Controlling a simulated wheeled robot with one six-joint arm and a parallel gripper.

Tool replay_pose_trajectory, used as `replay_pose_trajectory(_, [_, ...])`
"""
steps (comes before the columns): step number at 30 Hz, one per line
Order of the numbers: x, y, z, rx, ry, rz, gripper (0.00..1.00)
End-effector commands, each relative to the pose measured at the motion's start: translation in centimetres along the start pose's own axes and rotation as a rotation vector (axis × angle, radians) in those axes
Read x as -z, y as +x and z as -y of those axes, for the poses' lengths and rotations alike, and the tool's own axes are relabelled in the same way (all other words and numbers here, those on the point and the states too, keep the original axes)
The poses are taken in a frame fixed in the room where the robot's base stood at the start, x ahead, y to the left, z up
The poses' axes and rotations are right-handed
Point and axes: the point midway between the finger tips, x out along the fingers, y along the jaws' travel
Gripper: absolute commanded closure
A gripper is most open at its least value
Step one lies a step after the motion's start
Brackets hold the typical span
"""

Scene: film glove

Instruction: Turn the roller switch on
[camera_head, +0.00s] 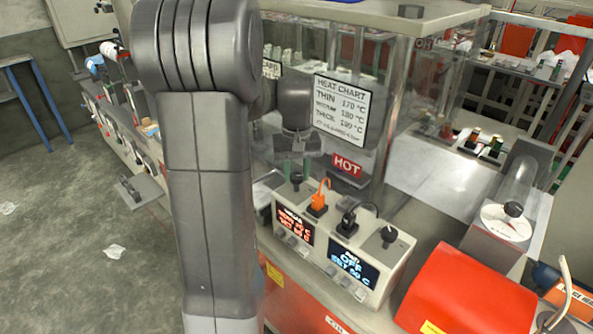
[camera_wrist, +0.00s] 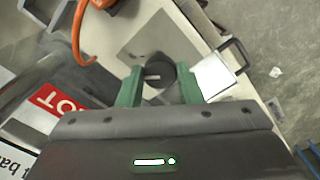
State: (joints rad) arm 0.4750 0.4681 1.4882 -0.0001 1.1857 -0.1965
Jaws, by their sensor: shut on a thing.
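My gripper (camera_head: 297,170) points down at the left end of the control box (camera_head: 378,265). Its green fingers stand on either side of a black round knob (camera_head: 296,182) and are shut on it. The wrist view shows the knob (camera_wrist: 160,76) between the fingertips, with a light pointer line on its top. A second black knob (camera_head: 388,237) stands at the box's right end. The left display (camera_head: 294,228) glows red and is hard to read. The right display (camera_head: 353,262) is blue and reads OFF, SET 50 C. I cannot read which knob is labelled roller.
An orange plug with cable (camera_head: 318,203) and a black plug with cable (camera_head: 347,222) stand between the two knobs. A clear enclosure with a heat chart (camera_head: 341,108) and a HOT sign (camera_head: 347,166) rises behind. A red cover (camera_head: 465,292) lies at the right.

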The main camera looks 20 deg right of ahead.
Motion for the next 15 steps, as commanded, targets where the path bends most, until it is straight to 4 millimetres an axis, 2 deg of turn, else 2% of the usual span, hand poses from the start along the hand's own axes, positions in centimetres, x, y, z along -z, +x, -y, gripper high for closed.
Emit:
replay_pose_trajectory(6, [0.07, -0.13, -0.03, -0.001, 0.088, -0.003, 0.91])
replay_pose_trajectory(15, [0.07, -0.12, -0.03, -0.001, 0.130, -0.003, 0.91])
